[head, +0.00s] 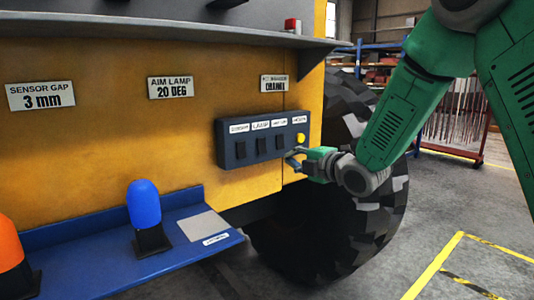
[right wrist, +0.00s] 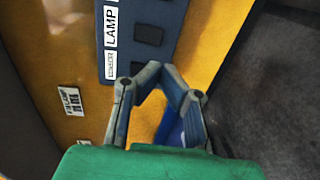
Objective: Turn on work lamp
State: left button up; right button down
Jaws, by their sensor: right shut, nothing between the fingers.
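A dark blue switch panel (head: 228,136) is fixed to the yellow machine side. It bears several white labels; the one reading LAMP (head: 261,126) sits above a dark rocker switch (head: 261,146). In the right wrist view the LAMP label (right wrist: 111,27) and dark switches (right wrist: 148,35) show at the top. My right gripper (head: 291,156) is shut and empty at the panel's lower right, by the right-hand switches; whether it touches the panel is unclear. It also shows in the right wrist view (right wrist: 166,78). The switches' on or off state is too small to tell. My left gripper is not in view.
A yellow knob (head: 301,138) is at the panel's right end. A blue shelf (head: 85,270) below carries a blue-domed lamp (head: 144,203) and an orange-domed one (head: 9,243). A ledge (head: 170,32) juts out above. A large tyre (head: 385,215) stands behind my right gripper.

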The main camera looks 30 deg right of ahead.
aim_at(263, 153)
jog(key=w, duration=0.3)
jog(key=w+f+p, duration=0.1)
jog(key=w, duration=0.3)
jog(key=w+p, duration=0.1)
jog(key=w, duration=0.2)
jog(key=shift+w+a+f, duration=0.15)
jog(key=shift+a, duration=0.2)
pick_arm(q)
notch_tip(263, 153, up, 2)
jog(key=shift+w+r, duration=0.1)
pick_arm(e)
jog(key=shift+w+f+b, duration=0.2)
jog(key=shift+b, duration=0.55)
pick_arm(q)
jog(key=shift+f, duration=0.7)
pick_arm(e)
jog(key=shift+r, duration=0.15)
